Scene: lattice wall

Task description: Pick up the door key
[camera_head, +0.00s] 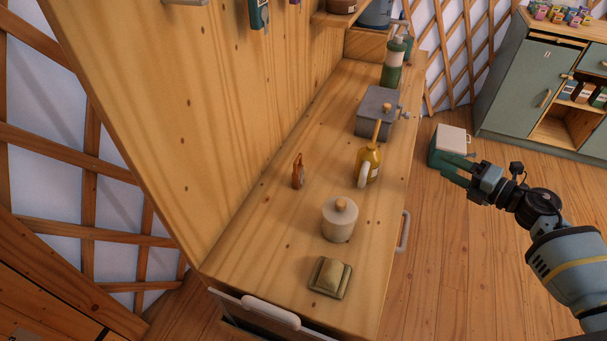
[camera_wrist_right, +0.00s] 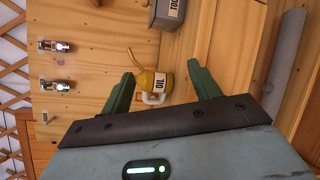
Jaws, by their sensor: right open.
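I cannot make out a door key for sure in either view. A small orange-brown item (camera_head: 298,171) stands on the wooden counter (camera_head: 285,235) by the back panel; it is too small to name. My right gripper (camera_head: 455,170) is open and empty, out to the right of the counter above the floor. In the right wrist view its two green fingers (camera_wrist_right: 160,73) are spread wide, with the yellow oil can (camera_wrist_right: 152,82) seen beyond and between them. The oil can also shows on the counter in the head view (camera_head: 372,165). My left gripper is not in view.
On the counter stand a lidded jar (camera_head: 340,220), a butter-like block on a dish (camera_head: 329,277), a grey toolbox (camera_head: 377,112) and a green bottle (camera_head: 393,62). A green box with a pale lid (camera_head: 450,138) is on the floor. A cabinet (camera_head: 520,80) stands at right.

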